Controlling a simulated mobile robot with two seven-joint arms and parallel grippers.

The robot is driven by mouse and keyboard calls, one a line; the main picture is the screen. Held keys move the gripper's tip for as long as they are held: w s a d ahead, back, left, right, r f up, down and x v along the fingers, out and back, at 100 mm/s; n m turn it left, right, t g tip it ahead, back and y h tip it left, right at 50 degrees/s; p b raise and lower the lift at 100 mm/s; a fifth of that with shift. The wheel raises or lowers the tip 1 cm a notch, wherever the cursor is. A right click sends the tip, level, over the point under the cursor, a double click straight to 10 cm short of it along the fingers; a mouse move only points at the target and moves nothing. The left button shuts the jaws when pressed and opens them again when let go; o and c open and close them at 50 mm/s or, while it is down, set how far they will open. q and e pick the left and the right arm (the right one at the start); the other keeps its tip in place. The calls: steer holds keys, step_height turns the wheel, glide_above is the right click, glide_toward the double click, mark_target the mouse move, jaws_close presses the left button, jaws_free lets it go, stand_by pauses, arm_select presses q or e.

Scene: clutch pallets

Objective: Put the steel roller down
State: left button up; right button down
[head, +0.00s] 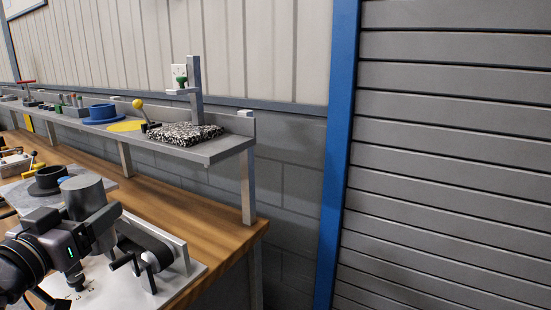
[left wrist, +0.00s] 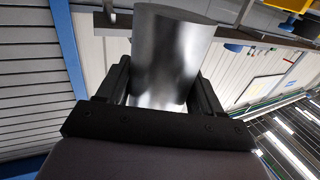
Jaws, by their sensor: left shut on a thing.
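The steel roller (head: 82,193) is a plain grey cylinder at the lower left of the head view. My left gripper (head: 100,228) is shut on it and holds it above the workbench (head: 212,220). In the left wrist view the roller (left wrist: 172,55) lies between the two black fingers of my left gripper (left wrist: 162,82), one on each side. The roller's far end runs past the fingertips. I cannot tell whether it touches anything below. My right gripper is not in view.
A white plate (head: 205,268) with a black belt device (head: 148,245) is beside my left gripper. A grey plate with a black flanged ring (head: 48,180) is behind. The raised shelf (head: 225,148) holds a speckled pad (head: 185,135), yellow disc (head: 125,126) and blue flanged ring (head: 102,112).

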arm_select(q)
steer(key=s+d+f, duration=0.3)
steer(key=d+f, duration=0.2)
steer(key=f, duration=0.4)
steer(key=s+d+f+y, duration=0.1)
steer(key=s+d+f, duration=0.2)
steer(key=d+f, duration=0.3)
step_height(320, 180, down, 3)
steer(key=shift+s+d+f+n+y, duration=0.2)
steer(key=shift+d+n+y, duration=0.1)
steer(key=shift+n, duration=0.1)
